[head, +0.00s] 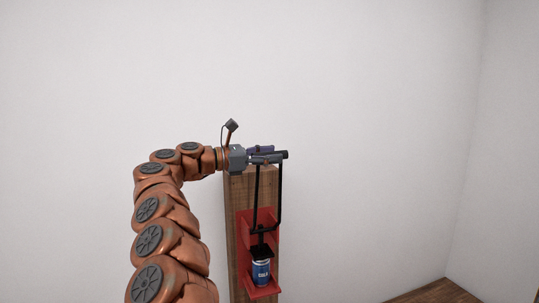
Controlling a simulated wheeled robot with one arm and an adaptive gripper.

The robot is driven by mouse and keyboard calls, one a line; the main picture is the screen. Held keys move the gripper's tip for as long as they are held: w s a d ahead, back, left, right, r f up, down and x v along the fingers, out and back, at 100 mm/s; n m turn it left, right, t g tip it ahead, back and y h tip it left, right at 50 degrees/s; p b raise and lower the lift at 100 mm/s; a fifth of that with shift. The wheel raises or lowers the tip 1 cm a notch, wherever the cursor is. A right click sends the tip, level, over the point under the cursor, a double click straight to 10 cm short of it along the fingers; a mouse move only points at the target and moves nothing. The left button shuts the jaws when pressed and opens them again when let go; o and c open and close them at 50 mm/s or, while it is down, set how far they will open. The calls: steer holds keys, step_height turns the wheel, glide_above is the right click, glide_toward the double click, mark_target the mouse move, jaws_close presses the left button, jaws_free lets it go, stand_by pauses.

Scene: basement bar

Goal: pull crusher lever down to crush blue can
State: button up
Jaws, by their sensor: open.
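The can crusher is a red metal frame (245,228) fixed to the front of a wooden post. A blue can (261,273) stands upright on its bottom plate, below a black press plate, and looks uncrushed. The black lever (280,195) rises from the frame to a dark crossbar handle (284,155) near the top of the post. My gripper (266,155) reaches in from the left at the handle's height, its fingers open above and below the bar. I cannot tell whether the fingers touch the handle.
The wooden post (235,240) stands before a plain white wall (390,100). The space to the right of the post is clear.

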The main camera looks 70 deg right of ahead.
steer(key=shift+c, duration=0.4)
jaws_close()
